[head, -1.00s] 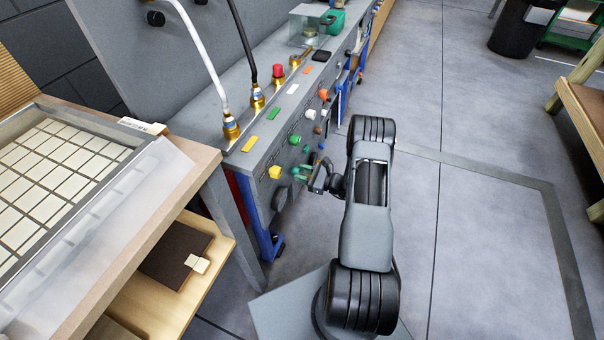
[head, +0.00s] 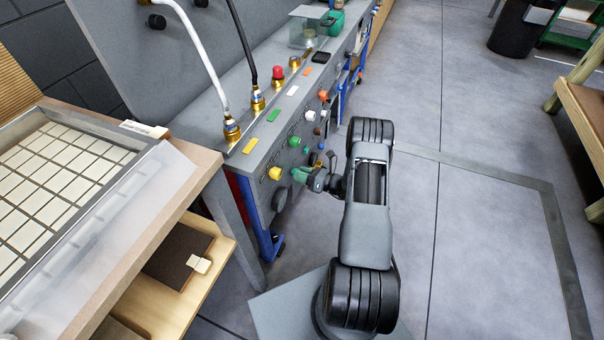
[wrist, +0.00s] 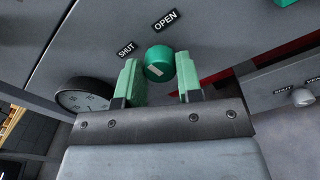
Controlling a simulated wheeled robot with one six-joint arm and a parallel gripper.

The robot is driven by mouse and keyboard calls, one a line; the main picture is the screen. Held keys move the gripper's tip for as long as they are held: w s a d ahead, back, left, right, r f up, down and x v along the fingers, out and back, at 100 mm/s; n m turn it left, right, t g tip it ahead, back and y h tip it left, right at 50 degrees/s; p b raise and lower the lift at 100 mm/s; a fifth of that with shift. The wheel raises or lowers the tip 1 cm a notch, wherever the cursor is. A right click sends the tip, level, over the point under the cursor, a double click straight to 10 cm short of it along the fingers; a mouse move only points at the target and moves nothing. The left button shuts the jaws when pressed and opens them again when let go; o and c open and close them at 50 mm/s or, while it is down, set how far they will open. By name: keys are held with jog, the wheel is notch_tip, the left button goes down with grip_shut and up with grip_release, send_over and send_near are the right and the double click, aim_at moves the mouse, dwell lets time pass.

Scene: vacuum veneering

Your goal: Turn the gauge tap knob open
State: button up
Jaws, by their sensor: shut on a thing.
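The gauge tap knob (wrist: 159,63) is a round green knob with a pale mark on its face. It stands on the grey panel below the SHUT (wrist: 126,49) and OPEN (wrist: 165,20) labels. The mark sits on the lower part of its face. My gripper (wrist: 159,75) has its two green-padded fingers on either side of the knob, shut on it. In the head view my gripper (head: 305,178) is at the panel's near end, and its green fingers cannot be told clearly from the knob there.
A round dial gauge (wrist: 85,96) is left of the fingers in the wrist view. A yellow knob (head: 275,173) and a green knob (head: 294,141) are close by on the panel. The wooden bench (head: 190,160) stands at left. Open floor (head: 480,240) lies at right.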

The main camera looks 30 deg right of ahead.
jog(key=shift+m+p, duration=0.7)
jog(key=shift+m, duration=4.4)
jog(key=o, duration=0.9)
jog(key=p+v, duration=0.1)
jog(key=v, duration=1.2)
jog(key=shift+s+d, duration=0.3)
